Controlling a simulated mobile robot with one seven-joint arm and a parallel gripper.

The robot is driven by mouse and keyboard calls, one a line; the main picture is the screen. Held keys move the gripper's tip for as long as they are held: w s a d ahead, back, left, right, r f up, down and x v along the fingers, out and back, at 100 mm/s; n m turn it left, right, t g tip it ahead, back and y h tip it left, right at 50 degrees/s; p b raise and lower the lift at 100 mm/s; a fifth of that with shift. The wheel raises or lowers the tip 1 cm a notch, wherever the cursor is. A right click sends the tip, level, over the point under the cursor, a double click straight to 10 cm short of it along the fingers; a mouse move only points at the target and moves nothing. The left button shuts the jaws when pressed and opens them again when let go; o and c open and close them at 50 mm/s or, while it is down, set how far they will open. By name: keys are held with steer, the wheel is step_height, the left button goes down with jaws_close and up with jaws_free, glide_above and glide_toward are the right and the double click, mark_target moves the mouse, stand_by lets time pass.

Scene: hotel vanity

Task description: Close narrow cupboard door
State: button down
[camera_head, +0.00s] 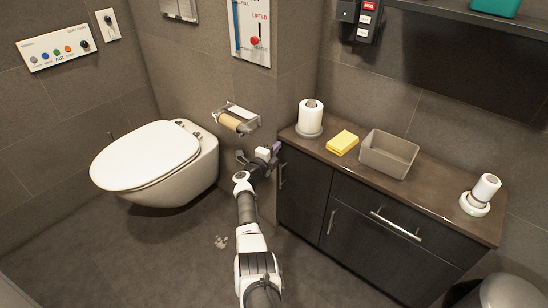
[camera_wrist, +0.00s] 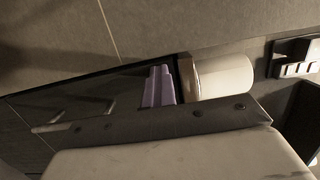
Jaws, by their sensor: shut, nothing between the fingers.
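My gripper (camera_head: 275,150), with purple fingers, is shut and empty at the upper left corner of this door, just below the counter edge. I cannot tell whether it touches the door. In the wrist view the purple fingers (camera_wrist: 158,87) are together before a dark surface.
On the counter (camera_head: 440,195) stand a paper roll (camera_head: 310,117), a yellow sponge (camera_head: 342,142), a grey bin (camera_head: 389,154) and a white roll on a stand (camera_head: 482,194). A toilet (camera_head: 150,160) and a paper holder (camera_head: 236,119) are left of my arm. A round bin (camera_head: 508,292) stands front right.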

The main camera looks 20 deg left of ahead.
steer(key=shift+w+r+m+h+b, duration=0.2)
steer(key=shift+w+m+h+b, duration=0.1)
steer(key=shift+m+b, duration=0.1)
